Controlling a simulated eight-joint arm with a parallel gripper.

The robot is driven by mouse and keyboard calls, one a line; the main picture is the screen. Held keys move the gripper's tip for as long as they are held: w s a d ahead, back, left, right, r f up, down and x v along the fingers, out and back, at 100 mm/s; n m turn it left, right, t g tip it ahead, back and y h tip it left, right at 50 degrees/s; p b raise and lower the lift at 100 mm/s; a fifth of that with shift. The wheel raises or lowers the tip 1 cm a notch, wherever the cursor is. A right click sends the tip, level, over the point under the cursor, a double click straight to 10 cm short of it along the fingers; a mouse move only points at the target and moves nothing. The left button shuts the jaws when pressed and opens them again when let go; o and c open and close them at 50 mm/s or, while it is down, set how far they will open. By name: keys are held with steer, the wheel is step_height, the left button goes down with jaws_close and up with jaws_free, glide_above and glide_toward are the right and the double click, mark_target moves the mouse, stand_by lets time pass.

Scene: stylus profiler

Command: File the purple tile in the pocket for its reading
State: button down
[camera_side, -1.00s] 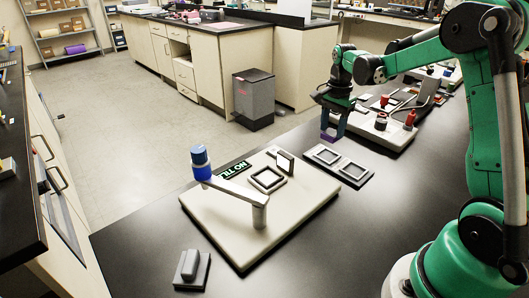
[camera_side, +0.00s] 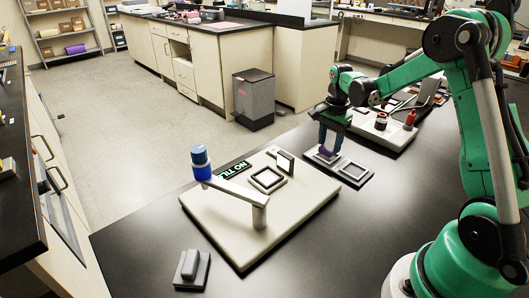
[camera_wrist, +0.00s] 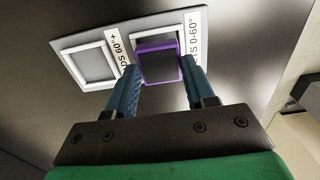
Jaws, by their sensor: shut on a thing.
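The purple tile (camera_side: 326,152) is between the fingers of my gripper (camera_side: 327,146), at the left pocket of the two-pocket plate (camera_side: 369,177) in the side view. In the wrist view the tile (camera_wrist: 157,46) has a purple rim and dark face, and lies over the pocket labelled 0-60°. My gripper (camera_wrist: 160,68) is shut on it with a blue finger at each side. The other pocket (camera_wrist: 89,66), labelled 60°+, is empty. Whether the tile is seated or just above the pocket I cannot tell.
The profiler's pale base (camera_side: 237,232) carries an empty square frame (camera_side: 267,179), a blue-topped stylus arm (camera_side: 201,164) and a display (camera_side: 234,170) showing "NO TIL", partly cut off. A grey block (camera_side: 190,266) stands front left. Red and dark bottles (camera_side: 410,118) stand behind the plate.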

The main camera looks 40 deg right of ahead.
mark_target(329, 147)
steer(key=shift+f, duration=0.3)
stand_by(0.4)
steer(key=shift+f, duration=0.35)
steer(key=shift+f, duration=0.1)
steer(key=shift+c, duration=1.1)
jaws_free()
steer(key=shift+c, duration=0.4)
steer(key=shift+r, duration=3.5)
